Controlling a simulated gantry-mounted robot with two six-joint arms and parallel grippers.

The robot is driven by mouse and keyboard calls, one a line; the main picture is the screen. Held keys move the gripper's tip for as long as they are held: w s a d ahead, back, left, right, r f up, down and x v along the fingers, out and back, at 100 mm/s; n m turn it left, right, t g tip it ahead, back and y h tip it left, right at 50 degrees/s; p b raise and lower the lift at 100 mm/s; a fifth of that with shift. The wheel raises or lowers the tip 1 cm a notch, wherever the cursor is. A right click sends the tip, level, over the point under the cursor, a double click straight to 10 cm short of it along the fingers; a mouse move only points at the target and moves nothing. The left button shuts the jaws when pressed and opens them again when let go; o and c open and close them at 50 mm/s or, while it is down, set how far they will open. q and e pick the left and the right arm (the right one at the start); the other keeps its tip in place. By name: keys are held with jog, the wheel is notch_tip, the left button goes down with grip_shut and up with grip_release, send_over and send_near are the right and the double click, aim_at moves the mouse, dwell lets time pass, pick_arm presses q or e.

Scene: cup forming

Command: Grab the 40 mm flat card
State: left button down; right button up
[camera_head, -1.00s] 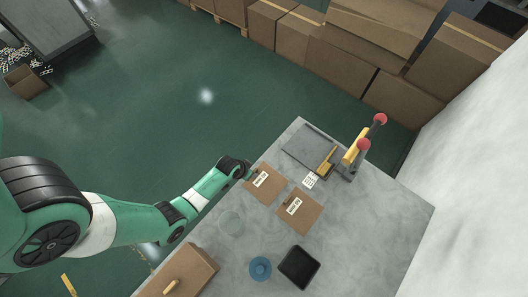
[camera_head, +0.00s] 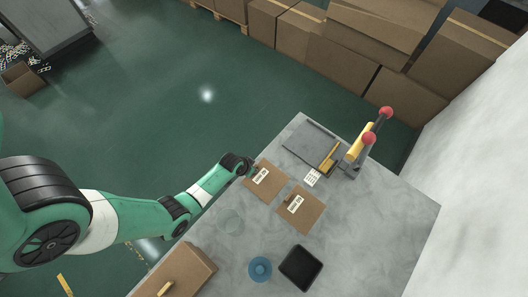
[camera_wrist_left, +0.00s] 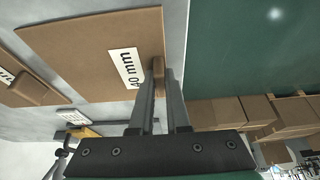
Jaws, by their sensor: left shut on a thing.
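A flat brown card with a white "40 mm" label (camera_wrist_left: 85,55) fills much of the left wrist view. In the head view this card (camera_head: 275,188) lies on the grey table, the upper left of two cards. My left gripper (camera_wrist_left: 160,80) is shut on a small brown tab at the card's edge. In the head view the left gripper (camera_head: 254,170) is at the card's upper left edge, and its fingers are too small to make out. I cannot tell whether the card is lifted. My right gripper is not in view.
A second labelled card (camera_head: 309,218) lies beside it. A press with red knobs (camera_head: 362,140), a small white label (camera_head: 312,178), a black tray (camera_head: 300,268), a blue round item (camera_head: 260,269) and a cardboard box (camera_head: 188,268) are on the table (camera_head: 385,215). The table's right side is clear.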

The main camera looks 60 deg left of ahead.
pick_arm(q)
notch_tip(320, 180, up, 10)
jog(key=p, duration=0.9)
jog(key=shift+p, duration=0.4)
